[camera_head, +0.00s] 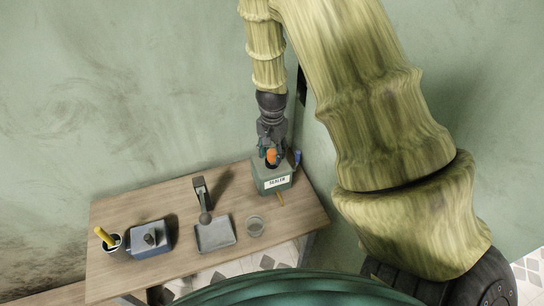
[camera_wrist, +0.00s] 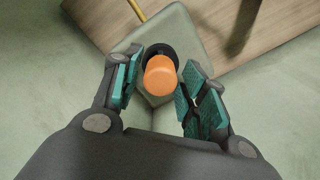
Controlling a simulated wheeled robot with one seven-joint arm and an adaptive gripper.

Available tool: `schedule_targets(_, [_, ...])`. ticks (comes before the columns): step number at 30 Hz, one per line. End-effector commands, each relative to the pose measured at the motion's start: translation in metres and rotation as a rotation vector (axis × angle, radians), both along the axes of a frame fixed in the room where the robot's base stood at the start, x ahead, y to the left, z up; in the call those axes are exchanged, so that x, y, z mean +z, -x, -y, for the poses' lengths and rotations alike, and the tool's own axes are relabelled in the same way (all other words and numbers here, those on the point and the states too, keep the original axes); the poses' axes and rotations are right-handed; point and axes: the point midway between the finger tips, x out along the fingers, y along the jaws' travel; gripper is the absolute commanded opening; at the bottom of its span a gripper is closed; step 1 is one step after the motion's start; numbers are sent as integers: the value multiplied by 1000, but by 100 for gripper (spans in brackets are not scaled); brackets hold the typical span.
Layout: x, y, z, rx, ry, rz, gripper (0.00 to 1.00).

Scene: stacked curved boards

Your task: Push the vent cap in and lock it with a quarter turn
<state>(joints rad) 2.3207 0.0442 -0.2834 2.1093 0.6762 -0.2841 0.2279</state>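The vent cap is an orange round-topped piece (camera_wrist: 161,75), upright at the black round opening (camera_wrist: 158,51) on top of a grey-green box (camera_head: 273,181). The box has a white label on its front. It stands at the right end of the table. The cap also shows in the head view (camera_head: 271,156). My gripper (camera_wrist: 157,85) is open above the box, with its teal finger pads on either side of the cap and a gap to each. How deep the cap sits in the opening is hard to tell.
The wooden table (camera_head: 175,205) also holds a grey tray (camera_head: 215,236), a dark stand (camera_head: 202,192), a clear glass (camera_head: 254,228), a blue box (camera_head: 151,240) and a cup with a yellow handle (camera_head: 106,238). A yellow pencil-like stick (camera_head: 280,199) lies before the box. A wall is close behind.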

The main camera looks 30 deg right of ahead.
Motion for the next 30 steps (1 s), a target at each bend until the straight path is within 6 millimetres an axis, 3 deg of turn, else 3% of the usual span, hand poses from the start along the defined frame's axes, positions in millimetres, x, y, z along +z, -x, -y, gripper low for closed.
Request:
schedule_targets(14, [8, 0, 0, 3, 0, 1, 52])
schedule_targets(30, [90, -1, 0, 3, 1, 3, 52])
